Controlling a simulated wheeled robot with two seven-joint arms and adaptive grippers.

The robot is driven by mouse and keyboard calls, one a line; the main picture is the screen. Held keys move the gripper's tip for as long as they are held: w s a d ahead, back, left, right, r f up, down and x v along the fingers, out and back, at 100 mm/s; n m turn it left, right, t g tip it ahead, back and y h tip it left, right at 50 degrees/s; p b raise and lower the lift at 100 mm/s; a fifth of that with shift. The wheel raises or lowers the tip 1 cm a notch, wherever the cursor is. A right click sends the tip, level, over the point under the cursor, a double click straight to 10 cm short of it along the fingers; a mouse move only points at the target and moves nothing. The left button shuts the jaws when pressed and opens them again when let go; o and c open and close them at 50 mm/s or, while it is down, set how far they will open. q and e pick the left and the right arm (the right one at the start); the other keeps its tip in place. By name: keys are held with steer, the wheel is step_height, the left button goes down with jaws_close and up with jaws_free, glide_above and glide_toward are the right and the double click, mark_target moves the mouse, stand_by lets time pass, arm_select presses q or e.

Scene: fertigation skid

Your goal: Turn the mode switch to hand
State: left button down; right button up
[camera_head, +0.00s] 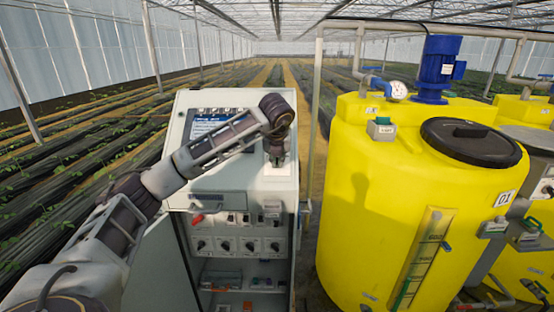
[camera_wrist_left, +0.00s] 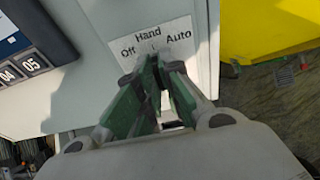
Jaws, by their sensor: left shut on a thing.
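The mode switch's label plate (camera_wrist_left: 152,38) shows in the left wrist view, with Off on the left, Hand at the top middle and Auto on the right. My left gripper (camera_wrist_left: 160,66) is at the lower edge of this plate, its green-sided fingers shut on the mode switch. The fingers hide the knob, so I cannot tell which way it points. In the head view my left gripper (camera_head: 276,161) reaches the upper right front of the white control cabinet (camera_head: 238,184). My right gripper is not in view.
A display panel (camera_head: 207,121) sits left of the gripper on the cabinet. Below are a row of knobs (camera_head: 224,245) and open shelves. A yellow tank (camera_head: 373,190) with a black lid and a blue motor (camera_head: 437,68) stands close on the right.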

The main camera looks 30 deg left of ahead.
arm_select(q)
steer(key=c, duration=1.6)
jaws_free()
steer(key=shift+r, duration=0.15)
steer(key=v, duration=1.1)
steer(key=shift+s+d+r, duration=0.25)
